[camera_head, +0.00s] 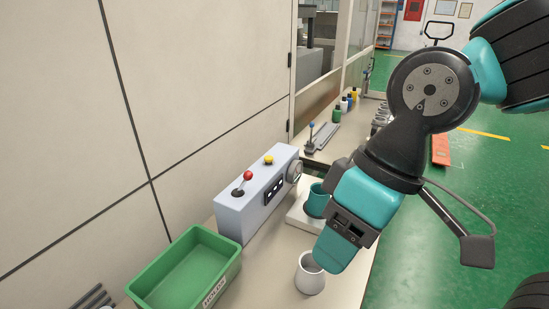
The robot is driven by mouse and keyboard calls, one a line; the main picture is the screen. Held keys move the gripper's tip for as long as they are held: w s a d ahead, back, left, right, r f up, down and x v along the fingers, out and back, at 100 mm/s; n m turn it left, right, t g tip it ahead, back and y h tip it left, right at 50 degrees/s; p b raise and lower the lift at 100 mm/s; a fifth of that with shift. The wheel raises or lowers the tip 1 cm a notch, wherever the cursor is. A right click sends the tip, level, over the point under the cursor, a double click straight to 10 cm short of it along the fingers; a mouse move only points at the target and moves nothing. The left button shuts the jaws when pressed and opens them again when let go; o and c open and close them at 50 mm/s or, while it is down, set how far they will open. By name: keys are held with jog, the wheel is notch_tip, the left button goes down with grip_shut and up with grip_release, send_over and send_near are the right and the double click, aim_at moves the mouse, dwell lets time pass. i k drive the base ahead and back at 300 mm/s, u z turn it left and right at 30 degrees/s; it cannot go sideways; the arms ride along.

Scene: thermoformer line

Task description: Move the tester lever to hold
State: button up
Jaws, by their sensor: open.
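The tester is a pale grey box (262,190) on the bench against the wall. Its lever (243,181) has a red knob and a dark base on the top at the near left end, and it leans up to the right. The lever's position marks are too small to read. My gripper (336,250) is at the lower end of my teal and black arm, right of the tester and apart from the lever. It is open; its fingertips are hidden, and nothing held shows.
The tester has a yellow button (268,159) and a round dial (294,171). A teal cup (316,203) stands on a pale base beside it. A white cup (309,279) is in front, close to my gripper in the picture. A green bin (208,297) stands at the lower left.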

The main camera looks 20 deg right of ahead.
aim_at(248, 175)
jog(key=z, duration=0.05)
jog(key=k, duration=0.5)
jog(key=z, duration=1.75)
jog(key=i, duration=1.2)
jog(key=u, duration=2.3)
